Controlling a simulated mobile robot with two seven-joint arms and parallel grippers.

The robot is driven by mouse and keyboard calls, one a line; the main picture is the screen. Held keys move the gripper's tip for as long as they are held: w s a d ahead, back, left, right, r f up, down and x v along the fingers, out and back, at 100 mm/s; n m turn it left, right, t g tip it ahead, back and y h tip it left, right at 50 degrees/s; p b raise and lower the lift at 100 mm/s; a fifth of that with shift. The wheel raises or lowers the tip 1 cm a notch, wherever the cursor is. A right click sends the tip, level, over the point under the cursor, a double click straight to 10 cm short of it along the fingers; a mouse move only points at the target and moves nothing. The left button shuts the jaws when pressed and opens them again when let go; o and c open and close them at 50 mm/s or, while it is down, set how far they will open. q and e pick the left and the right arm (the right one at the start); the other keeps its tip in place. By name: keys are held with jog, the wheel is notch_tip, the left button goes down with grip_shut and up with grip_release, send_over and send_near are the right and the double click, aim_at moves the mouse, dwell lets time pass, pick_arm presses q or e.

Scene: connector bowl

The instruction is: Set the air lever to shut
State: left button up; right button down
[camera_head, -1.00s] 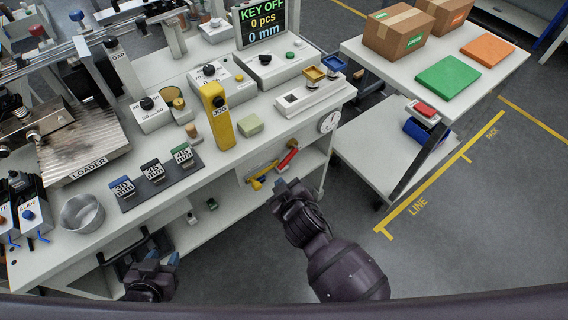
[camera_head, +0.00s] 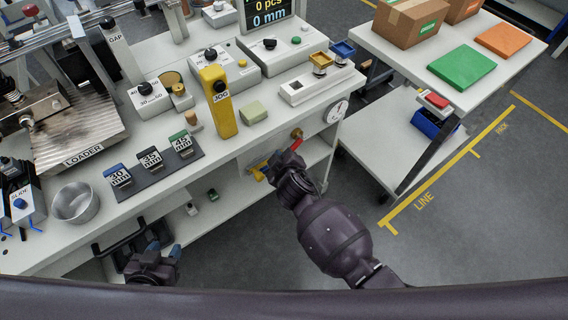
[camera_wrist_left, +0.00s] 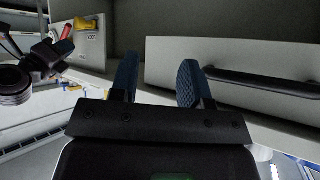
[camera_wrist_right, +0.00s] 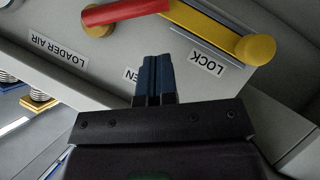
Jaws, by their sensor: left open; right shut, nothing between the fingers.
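The red air lever (camera_head: 296,143) is on the bench's front panel, partly hidden behind my right gripper (camera_head: 281,160) in the head view.
The bench's lower shelf (camera_head: 225,190) is below the panel. A dark handle (camera_wrist_left: 262,84) is near my left gripper. Floor is clear to the right (camera_head: 420,265).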

pick_arm(q)
jog(key=shift+f+b, duration=0.35)
jog(key=shift+b, duration=0.1)
pick_arm(e)
jog(key=shift+w+d+f, duration=0.25)
jog(key=shift+w+f, duration=0.05)
jog(key=shift+f, duration=0.25)
jog(key=shift+w+d+f, duration=0.2)
jog(key=shift+w+f, duration=0.1)
jog(key=shift+f, duration=0.2)
jog(key=shift+w+d+f, duration=0.25)
jog(key=shift+w+f, duration=0.05)
jog(key=shift+f, duration=0.25)
pick_arm(q)
jog(key=shift+f, duration=0.1)
